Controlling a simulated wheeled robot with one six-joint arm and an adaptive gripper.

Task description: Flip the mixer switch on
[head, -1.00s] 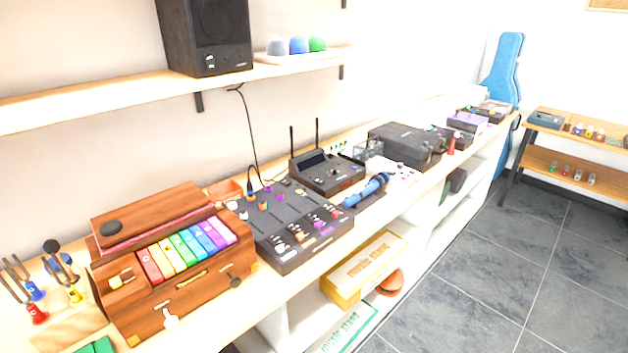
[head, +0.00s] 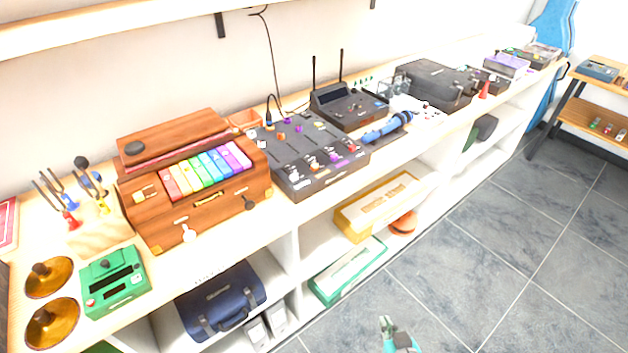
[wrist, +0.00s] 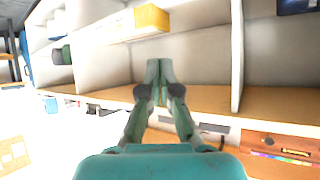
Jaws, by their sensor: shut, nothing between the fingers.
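The mixer (head: 308,152) is a dark grey box with several coloured knobs and sliders. It lies on the counter in the head view, right of the wooden instrument with rainbow keys. Its switch is too small to make out for certain. My gripper (head: 387,322) is at the bottom edge of the head view, over the floor in front of the shelves, well apart from the mixer. In the wrist view my gripper (wrist: 159,66) is shut with its fingertips together and nothing between them.
The wooden keyed instrument (head: 192,180) stands left of the mixer, and a black device with two antennas (head: 346,105) stands behind it to the right. A blue microphone (head: 388,127) lies right of it. The tiled floor (head: 480,240) is clear.

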